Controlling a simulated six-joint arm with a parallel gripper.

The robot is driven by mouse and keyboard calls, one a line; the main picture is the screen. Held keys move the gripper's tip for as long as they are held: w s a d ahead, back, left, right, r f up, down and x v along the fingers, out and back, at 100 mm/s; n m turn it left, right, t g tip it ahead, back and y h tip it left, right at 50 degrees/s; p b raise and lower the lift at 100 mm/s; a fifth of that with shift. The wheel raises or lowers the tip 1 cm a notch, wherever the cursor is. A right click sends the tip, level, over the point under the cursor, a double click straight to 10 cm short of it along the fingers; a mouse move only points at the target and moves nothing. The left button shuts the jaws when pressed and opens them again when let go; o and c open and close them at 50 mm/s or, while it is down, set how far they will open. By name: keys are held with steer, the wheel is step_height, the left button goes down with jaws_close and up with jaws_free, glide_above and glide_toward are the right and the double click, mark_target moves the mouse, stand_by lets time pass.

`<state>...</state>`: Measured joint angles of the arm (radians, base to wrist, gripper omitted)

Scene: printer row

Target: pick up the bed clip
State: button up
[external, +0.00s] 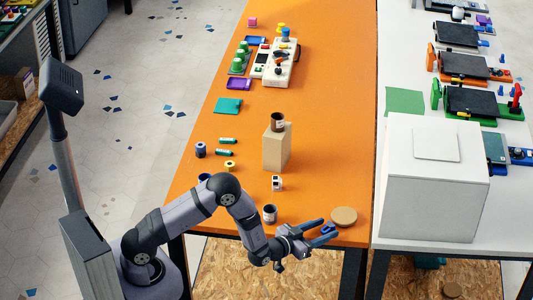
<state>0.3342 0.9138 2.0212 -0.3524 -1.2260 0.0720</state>
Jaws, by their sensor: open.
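My gripper (328,229) is low at the front right of the orange table (335,130), with its blue fingers apart and nothing visible between them. The fingers point right, just in front of a round tan disc (344,216). I cannot pick out the bed clip for certain among the small items. A small white block with dark marks (277,183) lies left of and behind the gripper. Two small green-and-dark pieces (228,141) lie farther back on the left.
A dark labelled jar (270,213) stands close behind my gripper. A tan box (276,150) with a dark cup (277,121) on top stands mid-table. Blue and yellow spools (200,149) are left. A large white box (433,185) stands on the white table at right.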

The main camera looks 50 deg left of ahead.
mark_target(322, 231)
steer(key=c, duration=1.2)
steer(key=shift+r, duration=0.15)
step_height(322, 231, up, 10)
